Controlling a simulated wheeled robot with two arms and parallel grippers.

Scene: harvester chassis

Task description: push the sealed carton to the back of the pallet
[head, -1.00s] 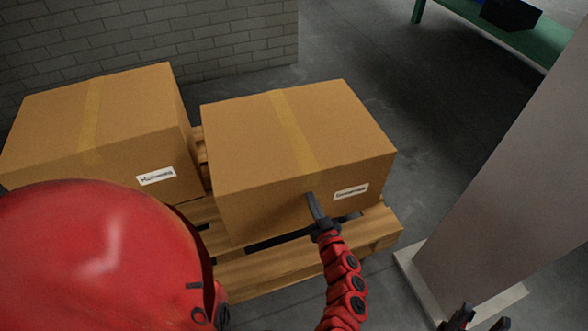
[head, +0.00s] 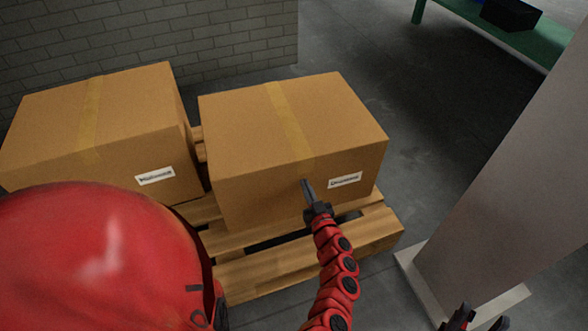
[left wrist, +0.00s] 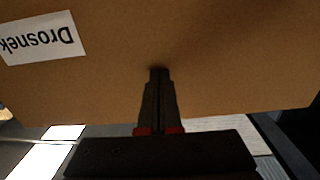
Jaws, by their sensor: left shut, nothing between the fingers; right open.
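A brown carton (head: 295,125) with a yellow tape strip along its closed top sits on the right part of the wooden pallet (head: 300,262). Its front face has a white label (head: 345,180), which also shows upside down in the left wrist view (left wrist: 42,38). My left gripper (head: 307,184) is shut and empty, its tips against the carton's front face, left of the label. In the left wrist view the shut fingertips (left wrist: 159,73) meet the cardboard. My right gripper (head: 480,316) is open and empty at the bottom right, partly cut off by the frame.
A second taped carton (head: 130,110) stands on the pallet to the left, with a narrow gap between the two. A brick wall (head: 220,35) rises behind. A pale pillar (head: 510,190) stands at the right. A green bench (head: 460,18) with a dark box is farther back.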

